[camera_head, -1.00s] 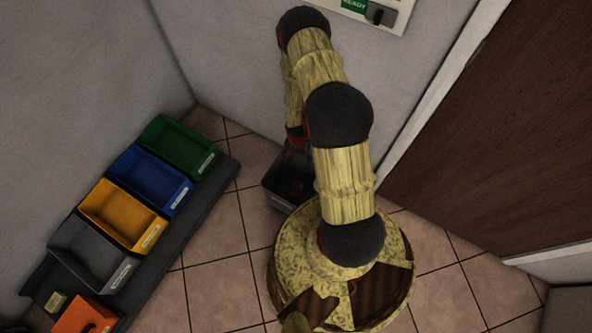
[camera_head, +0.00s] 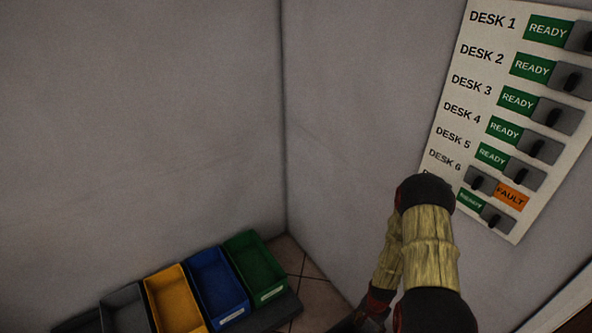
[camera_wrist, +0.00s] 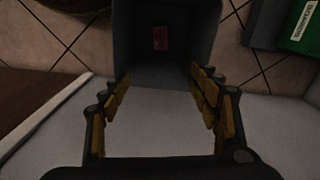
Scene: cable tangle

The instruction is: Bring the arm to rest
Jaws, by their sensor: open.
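My arm shows at the lower right of the head view, bent, with the wall panel behind its upper joint. My gripper is mostly cut off at the bottom of that view. In the wrist view my gripper (camera_wrist: 161,84) is open, with its yellow-padded fingers apart and nothing between them. Beyond the fingertips is a dark grey bin (camera_wrist: 203,30) on the tiled floor. A small red item (camera_wrist: 160,38) lies inside it.
Green (camera_head: 256,268), blue (camera_head: 220,285) and yellow (camera_head: 173,303) bins stand in a row by the left wall. A wall panel (camera_head: 478,120) has several READY labels and one orange FAULT label (camera_head: 512,197) near DESK 6. A brown surface (camera_wrist: 35,105) is at the wrist view's left.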

